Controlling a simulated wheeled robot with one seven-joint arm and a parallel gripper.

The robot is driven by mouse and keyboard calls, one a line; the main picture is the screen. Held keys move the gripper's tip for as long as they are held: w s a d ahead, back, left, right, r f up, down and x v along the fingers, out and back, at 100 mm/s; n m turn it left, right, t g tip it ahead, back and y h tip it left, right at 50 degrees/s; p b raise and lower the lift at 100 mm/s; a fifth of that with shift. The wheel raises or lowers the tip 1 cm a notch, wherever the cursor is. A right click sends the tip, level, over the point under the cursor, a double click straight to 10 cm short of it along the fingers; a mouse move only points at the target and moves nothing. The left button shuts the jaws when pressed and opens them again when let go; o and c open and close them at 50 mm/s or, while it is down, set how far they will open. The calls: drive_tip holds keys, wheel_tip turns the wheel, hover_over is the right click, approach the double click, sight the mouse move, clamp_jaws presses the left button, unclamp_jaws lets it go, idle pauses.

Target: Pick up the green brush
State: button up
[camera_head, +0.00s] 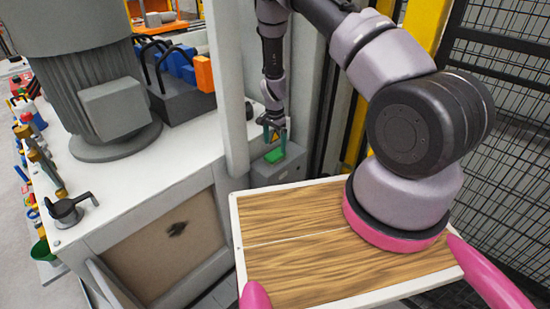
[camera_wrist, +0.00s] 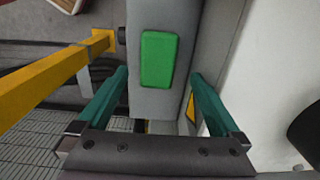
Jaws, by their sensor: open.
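The green brush (camera_head: 275,155) shows as a plain green block on top of a grey box (camera_head: 291,171), beside the white post. It also shows in the wrist view (camera_wrist: 158,58), upright in the picture, its lower end between the lines of the two fingers. My gripper (camera_head: 272,136) points down just above the brush in the head view. I cannot tell the exact height gap between fingertips and brush.
A white post (camera_head: 228,90) stands close left of my gripper. A white bench (camera_head: 135,165) with a large grey motor-like body (camera_head: 85,80) lies further left. A yellow bar (camera_wrist: 45,85) runs near the left finger. Black mesh fencing (camera_head: 500,130) closes the right side.

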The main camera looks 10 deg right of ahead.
sight(276, 153)
drive_tip(key=shift+d+f, duration=0.15)
drive_tip(key=shift+f, duration=2.6)
drive_tip(key=c, duration=1.4)
wheel_tip(276, 153, up, 10)
drive_tip(key=shift+c, duration=0.2)
